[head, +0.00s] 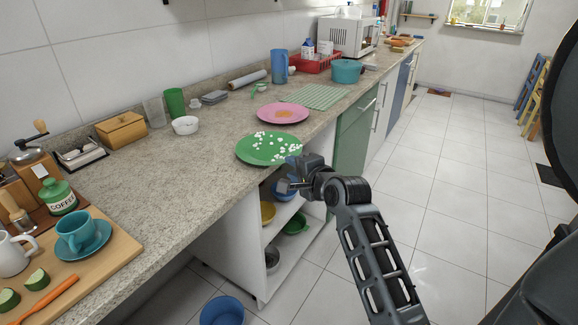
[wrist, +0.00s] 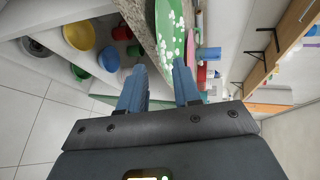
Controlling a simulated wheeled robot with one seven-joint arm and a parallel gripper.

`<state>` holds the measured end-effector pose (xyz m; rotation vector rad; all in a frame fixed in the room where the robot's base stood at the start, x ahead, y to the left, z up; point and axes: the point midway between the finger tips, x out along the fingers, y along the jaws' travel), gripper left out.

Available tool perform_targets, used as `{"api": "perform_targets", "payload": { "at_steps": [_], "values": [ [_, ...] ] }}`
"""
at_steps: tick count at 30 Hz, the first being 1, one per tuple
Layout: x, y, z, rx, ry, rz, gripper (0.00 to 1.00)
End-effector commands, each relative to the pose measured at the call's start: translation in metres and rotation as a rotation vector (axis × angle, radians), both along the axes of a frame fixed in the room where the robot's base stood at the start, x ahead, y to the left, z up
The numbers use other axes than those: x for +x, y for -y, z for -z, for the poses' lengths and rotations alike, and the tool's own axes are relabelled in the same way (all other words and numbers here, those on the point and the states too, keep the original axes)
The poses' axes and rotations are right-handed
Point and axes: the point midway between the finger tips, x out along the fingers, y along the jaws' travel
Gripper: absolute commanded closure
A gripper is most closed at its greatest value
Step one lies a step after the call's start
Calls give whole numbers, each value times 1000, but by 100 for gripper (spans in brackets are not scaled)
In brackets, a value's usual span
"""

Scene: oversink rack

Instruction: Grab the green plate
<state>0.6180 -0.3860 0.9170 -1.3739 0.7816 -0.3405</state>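The green plate (head: 262,150) with white patches lies on the granite counter, close to its front edge, in the head view. Its right side is next to my gripper (head: 290,183), which is at the counter edge. In the wrist view the green plate (wrist: 172,38) shows edge-on in the upper middle, beyond the fingers. My gripper (wrist: 160,90) has two blue fingers apart, with nothing seen held between them. In the wrist view the plate lies ahead of the right finger. I cannot tell whether a finger touches it.
A pink plate (head: 283,113) lies just behind the green one. A white bowl (head: 185,125) and green cup (head: 174,102) stand to its left by the wall. Open shelves with bowls (head: 296,223) lie below the counter. Floor at right is clear.

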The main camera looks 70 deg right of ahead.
Motion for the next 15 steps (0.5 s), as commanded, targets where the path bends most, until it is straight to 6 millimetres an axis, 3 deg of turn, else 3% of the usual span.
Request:
{"api": "perform_targets", "payload": {
  "at_steps": [6, 15],
  "values": [
    [-23, -20, -8, 1, 0, 0, 68],
    [-29, -26, -12, 0, 0, 0, 68]
  ]
}}
